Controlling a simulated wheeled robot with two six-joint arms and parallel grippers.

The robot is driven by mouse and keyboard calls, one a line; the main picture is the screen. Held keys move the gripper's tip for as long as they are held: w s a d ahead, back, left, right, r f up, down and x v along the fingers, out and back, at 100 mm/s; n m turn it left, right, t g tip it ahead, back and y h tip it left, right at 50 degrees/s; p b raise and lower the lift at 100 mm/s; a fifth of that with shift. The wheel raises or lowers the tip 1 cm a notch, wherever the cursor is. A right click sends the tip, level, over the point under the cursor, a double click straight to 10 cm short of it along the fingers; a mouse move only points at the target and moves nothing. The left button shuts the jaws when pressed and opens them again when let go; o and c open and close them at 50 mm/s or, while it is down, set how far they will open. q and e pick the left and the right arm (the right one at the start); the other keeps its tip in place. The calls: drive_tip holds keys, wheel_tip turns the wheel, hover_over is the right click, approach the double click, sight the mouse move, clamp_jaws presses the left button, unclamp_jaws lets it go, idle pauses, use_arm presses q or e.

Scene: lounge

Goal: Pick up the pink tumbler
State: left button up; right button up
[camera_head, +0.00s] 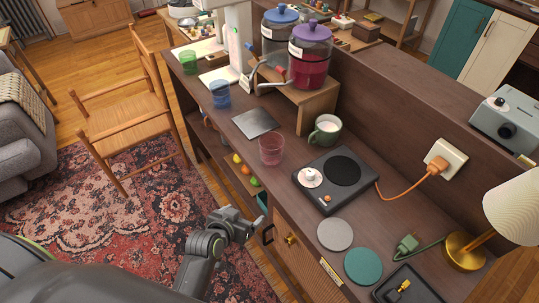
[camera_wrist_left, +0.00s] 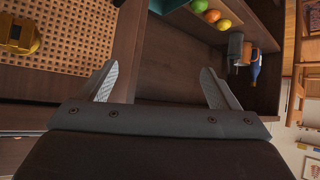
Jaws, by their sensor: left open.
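The pink tumbler (camera_head: 271,149) is a see-through cup standing upright on the dark wooden counter (camera_head: 230,140), close to its front edge. It does not show in the left wrist view. My left gripper (camera_head: 252,224) is in front of the counter's front edge, nearer to me than the tumbler and apart from it. In the left wrist view the left gripper (camera_wrist_left: 158,84) has its two fingers spread with nothing between them. My right gripper is not in view.
A grey-green mug (camera_head: 325,130) and a black hot plate (camera_head: 335,178) stand right of the tumbler. Open shelves below hold fruit (camera_wrist_left: 211,16).

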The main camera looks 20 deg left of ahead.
use_arm(q)
wheel_tip(320, 180, up, 17)
drive_tip(key=d+t, duration=0.1)
drive_tip(key=t, duration=0.2)
drive_tip(key=p, duration=0.2)
approach(265, 158)
drive_tip(key=w, duration=0.1)
drive_tip(key=shift+m+h, duration=0.3)
drive_tip(key=x, duration=0.6)
drive_tip(key=shift+w+d+f, duration=0.15)
drive_tip(key=shift+w+f, duration=0.15)
drive_tip(key=shift+f, duration=0.05)
drive_tip(key=shift+w+f, duration=0.25)
drive_tip(key=shift+w, duration=0.2)
drive_tip(key=shift+p+x, duration=0.65)
drive_tip(key=shift+x, duration=1.2)
drive_tip(key=shift+w+f, duration=0.35)
drive_tip(key=shift+w, duration=0.3)
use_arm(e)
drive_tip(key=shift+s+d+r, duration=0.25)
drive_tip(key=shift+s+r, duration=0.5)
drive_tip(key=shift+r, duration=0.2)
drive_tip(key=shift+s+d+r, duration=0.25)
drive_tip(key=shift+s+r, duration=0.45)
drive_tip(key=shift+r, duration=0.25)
use_arm(q)
drive_tip(key=shift+c, duration=0.4)
